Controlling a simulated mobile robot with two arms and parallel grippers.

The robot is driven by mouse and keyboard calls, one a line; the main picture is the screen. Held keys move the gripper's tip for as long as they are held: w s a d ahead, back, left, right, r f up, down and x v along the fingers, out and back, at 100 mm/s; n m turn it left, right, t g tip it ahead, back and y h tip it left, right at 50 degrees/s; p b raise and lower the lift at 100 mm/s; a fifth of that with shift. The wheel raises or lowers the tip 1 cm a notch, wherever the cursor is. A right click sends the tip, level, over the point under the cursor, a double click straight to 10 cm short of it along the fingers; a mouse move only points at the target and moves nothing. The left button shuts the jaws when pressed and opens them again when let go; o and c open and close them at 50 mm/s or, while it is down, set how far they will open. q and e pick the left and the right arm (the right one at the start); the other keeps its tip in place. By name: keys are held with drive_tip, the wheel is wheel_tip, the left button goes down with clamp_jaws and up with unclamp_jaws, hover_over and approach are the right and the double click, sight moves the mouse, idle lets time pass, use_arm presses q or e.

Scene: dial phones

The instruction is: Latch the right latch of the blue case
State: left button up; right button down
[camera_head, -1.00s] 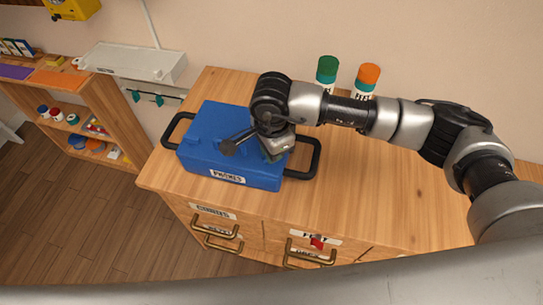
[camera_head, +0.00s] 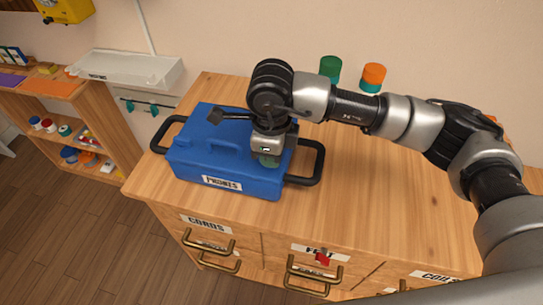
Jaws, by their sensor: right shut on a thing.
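The blue case (camera_head: 205,175), with a label reading PHONES on its front, sits on top of the wooden cabinet. Black side handles stick out at its left and right ends; the right handle (camera_head: 317,163) is clear of my gripper. My right gripper (camera_head: 268,160) points down at the case's right part, near its right end. Its jaws are shut on a small part there that my gripper mostly hides. The right latch itself cannot be made out. My left gripper is not in view.
A green-capped canister (camera_head: 330,69) and an orange-capped canister (camera_head: 373,77) stand at the cabinet's back, behind my right arm. The cabinet top (camera_head: 345,210) is bare to the right of the case. A shelf unit (camera_head: 100,120) stands at the left.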

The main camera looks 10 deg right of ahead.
idle(0.4)
drive_tip(key=c, duration=1.2)
unclamp_jaws()
drive_tip(key=shift+o, duration=0.2)
drive_tip(key=shift+r, duration=0.1)
wheel_tip(320, 180, up, 11)
drive_tip(key=b, duration=0.1)
drive_tip(key=shift+f, duration=0.25)
